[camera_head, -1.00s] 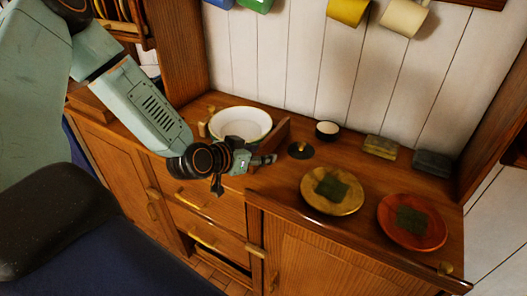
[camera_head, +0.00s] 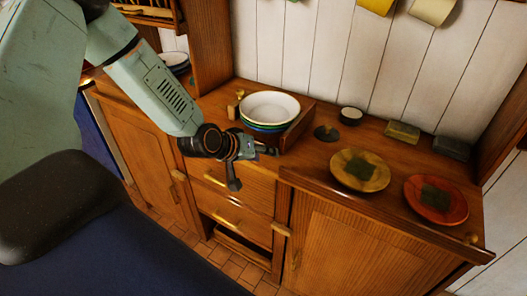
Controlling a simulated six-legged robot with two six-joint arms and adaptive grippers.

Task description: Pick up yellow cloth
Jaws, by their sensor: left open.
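A dull yellow folded block (camera_head: 403,131), which looks like the yellow cloth, lies on the wooden counter (camera_head: 330,155) near the back wall. A dark grey block of like shape (camera_head: 452,147) lies to its right. My left gripper (camera_head: 250,168) is open and empty, its fingers spread, in front of the counter's front edge by the drawers. It is well to the left of the yellow block and apart from it. My right gripper is not in view.
Stacked bowls (camera_head: 270,106) stand beside a low wooden divider (camera_head: 298,126). A yellow plate (camera_head: 376,179) and a red plate (camera_head: 460,209), each bearing a dark green square, lie in front of the blocks.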

